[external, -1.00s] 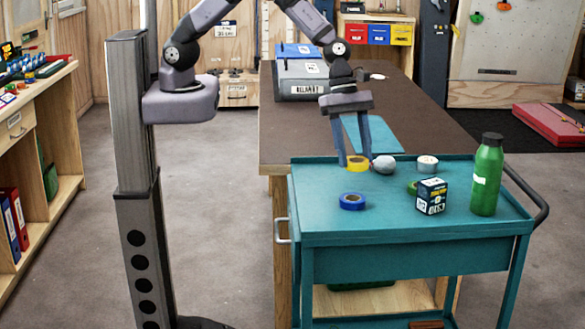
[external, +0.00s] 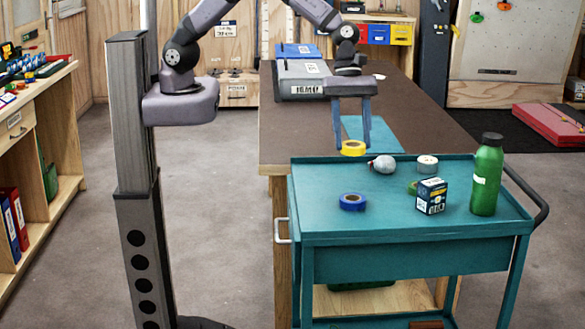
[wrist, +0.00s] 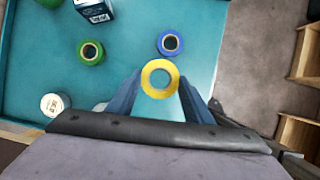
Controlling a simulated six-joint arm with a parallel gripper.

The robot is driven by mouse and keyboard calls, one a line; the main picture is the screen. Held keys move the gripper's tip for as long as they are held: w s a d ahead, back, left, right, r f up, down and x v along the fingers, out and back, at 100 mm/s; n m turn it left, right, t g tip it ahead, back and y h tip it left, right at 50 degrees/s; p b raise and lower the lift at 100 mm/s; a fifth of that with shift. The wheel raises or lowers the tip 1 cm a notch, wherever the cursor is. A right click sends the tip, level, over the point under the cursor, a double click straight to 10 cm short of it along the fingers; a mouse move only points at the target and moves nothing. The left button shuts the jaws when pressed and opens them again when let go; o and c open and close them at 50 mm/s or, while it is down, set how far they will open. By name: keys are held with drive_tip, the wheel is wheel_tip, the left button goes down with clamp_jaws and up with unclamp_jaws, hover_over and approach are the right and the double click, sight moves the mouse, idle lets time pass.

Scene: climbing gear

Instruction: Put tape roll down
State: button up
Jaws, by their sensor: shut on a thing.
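My gripper (external: 353,147) is shut on a yellow tape roll (external: 352,149), which shows between the fingers in the wrist view (wrist: 160,78). The fingers point down, and the roll appears raised above the back left edge of the teal cart (external: 400,229). A blue tape roll (external: 352,202) lies flat on the cart at the front left and also shows in the wrist view (wrist: 170,44). A green tape roll (wrist: 91,52) and a white tape roll (external: 428,164) are also on the cart. The green one is mostly hidden behind a box in the external view.
A grey rounded object (external: 383,164) lies near the cart's back edge, close to my gripper. A dark blue box (external: 431,196) and a green bottle (external: 486,174) stand on the right. A brown table (external: 290,140) is behind the cart. The cart's front middle is clear.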

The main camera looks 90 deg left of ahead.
drive_tip(key=s+a+f+m+g+y, duration=0.1)
drive_tip(key=s+a+m+g+y, duration=0.55)
drive_tip(key=m, duration=1.35)
drive_tip(key=a+f+h, duration=0.1)
drive_tip(key=a, duration=0.9)
drive_tip(key=a+f+n+t+h, duration=0.1)
drive_tip(key=a+f, duration=0.1)
drive_tip(key=a, duration=0.8)
drive_tip(key=shift+s+f, duration=0.3)
drive_tip(key=shift+s, duration=0.15)
drive_tip(key=shift+t, duration=0.35)
